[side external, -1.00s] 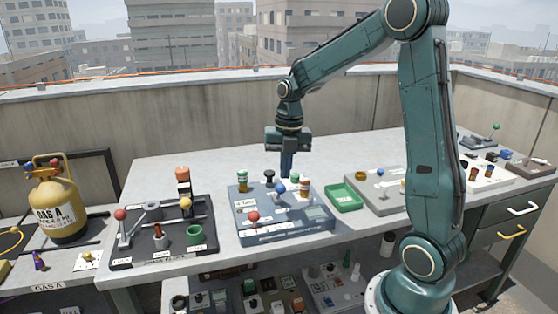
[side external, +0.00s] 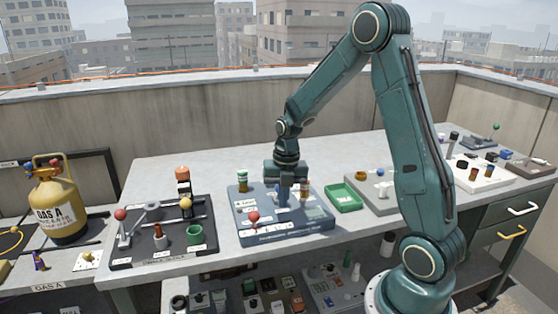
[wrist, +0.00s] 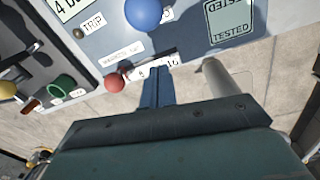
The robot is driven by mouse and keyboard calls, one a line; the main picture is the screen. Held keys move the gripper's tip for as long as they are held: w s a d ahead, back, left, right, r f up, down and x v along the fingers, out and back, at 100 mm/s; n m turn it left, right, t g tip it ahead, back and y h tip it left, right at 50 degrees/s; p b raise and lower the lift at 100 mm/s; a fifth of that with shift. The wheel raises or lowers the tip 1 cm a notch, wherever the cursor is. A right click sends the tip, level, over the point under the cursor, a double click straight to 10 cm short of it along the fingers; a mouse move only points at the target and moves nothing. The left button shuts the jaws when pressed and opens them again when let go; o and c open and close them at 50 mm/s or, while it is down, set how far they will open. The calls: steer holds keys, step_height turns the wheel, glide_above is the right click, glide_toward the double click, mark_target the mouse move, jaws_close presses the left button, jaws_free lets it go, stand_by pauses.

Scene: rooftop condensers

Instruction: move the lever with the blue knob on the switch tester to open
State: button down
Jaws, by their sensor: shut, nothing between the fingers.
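The switch tester (side external: 245,228) is a blue-grey sloped panel box on the bench, with labels and several controls. Its blue knob (wrist: 143,14) shows as a round ball at the top of the wrist view, apart from my fingertips in that picture. In the side view my gripper's fingers cover most of the knob's place. A red knob (side external: 254,216) is at the tester's front left; it also shows in the wrist view (wrist: 115,82), left of my fingers. My gripper (side external: 285,200) points down low over the tester, shut and empty; its closed fingers show in the wrist view (wrist: 157,74). The lever's position label is unreadable.
A banded post (side external: 242,182) stands on the tester's back left and another (side external: 304,192) close right of my gripper. A green tray (side external: 344,206) lies to the right. A dark board with levers (side external: 125,262) lies left. The yellow gas bottle (side external: 58,212) stands farther left.

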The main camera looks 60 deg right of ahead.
steer(key=shift+w+d+f, duration=0.2)
steer(key=shift+w+d, duration=0.45)
steer(key=shift+d, duration=0.3)
steer(key=shift+w+d+r, duration=0.3)
steer(key=shift+w+d, duration=0.1)
steer(key=shift+d, duration=0.25)
steer(key=shift+w+d+r+g+y, duration=0.4)
steer(key=shift+g+y, duration=0.1)
steer(key=shift+g, duration=0.1)
stand_by(0.5)
steer(key=shift+w+d+r+g+y, duration=0.15)
steer(key=shift+w+d+g+y, duration=0.1)
steer(key=shift+g+y, duration=0.3)
steer(key=shift+w+d+r+g+y, duration=0.15)
steer(key=shift+w+d+g+y, duration=0.05)
steer(key=shift+g+y, duration=0.35)
steer(key=shift+w+d+r, duration=0.2)
steer(key=shift+w+d, duration=0.15)
steer(key=shift+w+d+r, duration=0.15)
steer(key=shift+w+d, duration=1.2)
steer(key=shift+w, duration=0.1)
